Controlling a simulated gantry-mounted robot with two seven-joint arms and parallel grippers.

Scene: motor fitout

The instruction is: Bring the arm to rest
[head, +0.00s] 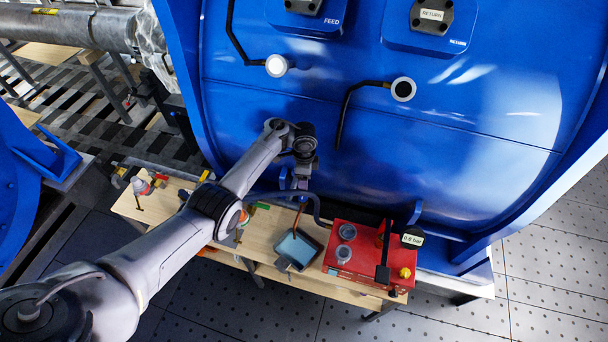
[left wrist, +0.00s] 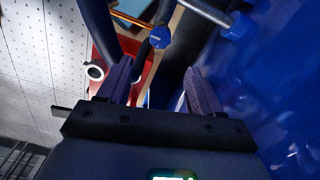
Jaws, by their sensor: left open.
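My left arm reaches in from the lower left in the head view. Its gripper (head: 301,178) is in front of the big blue housing (head: 370,140), above the wooden bench. In the left wrist view the two fingers (left wrist: 160,82) stand apart with nothing held between them. Beyond the fingertips are a dark hose with a blue end (left wrist: 160,37) and part of a red unit (left wrist: 104,45). My right gripper is in neither view.
The bench (head: 160,208) carries a tray with a blue inside (head: 297,249) and a red box (head: 350,233) with a 0.6 bar sign (head: 412,239). Two dark hoses with pale round ends (head: 277,66) (head: 403,89) hang on the housing. Floor at right (head: 550,255) is clear.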

